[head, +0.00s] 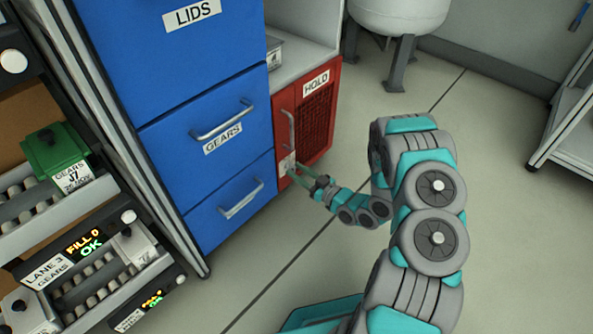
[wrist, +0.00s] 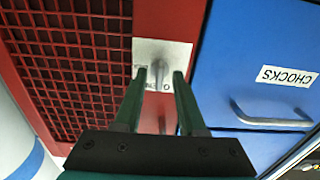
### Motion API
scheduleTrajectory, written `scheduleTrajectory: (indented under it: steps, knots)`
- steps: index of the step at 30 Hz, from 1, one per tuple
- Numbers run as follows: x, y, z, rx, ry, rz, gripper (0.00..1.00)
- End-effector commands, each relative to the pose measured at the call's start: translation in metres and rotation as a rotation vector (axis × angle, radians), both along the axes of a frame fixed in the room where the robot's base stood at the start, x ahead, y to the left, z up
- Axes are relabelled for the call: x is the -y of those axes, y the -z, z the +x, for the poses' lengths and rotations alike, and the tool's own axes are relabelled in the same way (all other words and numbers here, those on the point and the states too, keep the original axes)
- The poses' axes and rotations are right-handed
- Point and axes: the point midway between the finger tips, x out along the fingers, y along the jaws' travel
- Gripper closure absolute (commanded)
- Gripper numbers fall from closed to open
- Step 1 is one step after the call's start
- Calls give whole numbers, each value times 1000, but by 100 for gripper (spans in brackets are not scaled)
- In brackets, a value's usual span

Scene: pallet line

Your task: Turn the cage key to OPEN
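The red cage (head: 310,115) has a mesh door and a HOLD label. Its pale key plate (head: 287,164) is low on the door's left side, and the plate (wrist: 174,50) also shows in the wrist view, which looks upside down. The small grey key (wrist: 160,73) stands out from the plate, roughly upright in that view. Lettering on the plate is partly hidden by my fingers and cannot be read fully. My gripper (wrist: 160,75) is open, with one finger on each side of the key and narrow gaps visible. In the head view my gripper (head: 297,175) is at the plate.
Blue drawers (head: 205,130) stand directly left of the cage; a CHOCKS drawer (wrist: 255,75) with a protruding handle is close to my gripper. The cage door has a vertical handle (head: 291,130) above the plate. The floor (head: 300,270) in front is clear.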

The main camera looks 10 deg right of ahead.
Motion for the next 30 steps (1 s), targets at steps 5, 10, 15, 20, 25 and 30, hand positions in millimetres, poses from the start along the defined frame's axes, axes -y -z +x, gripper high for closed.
scheduleTrajectory:
  steps: [5,10,15,20,25,30]
  knots:
    - [16,-1,-19,-1,5,2,60]
    - [30,0,-38,-3,5,0,60]
    - [38,1,-51,-3,4,-1,60]
    - [41,1,-56,-3,2,0,60]
    - [42,0,-57,-1,2,0,60]
    - [42,0,-57,-1,2,0,60]
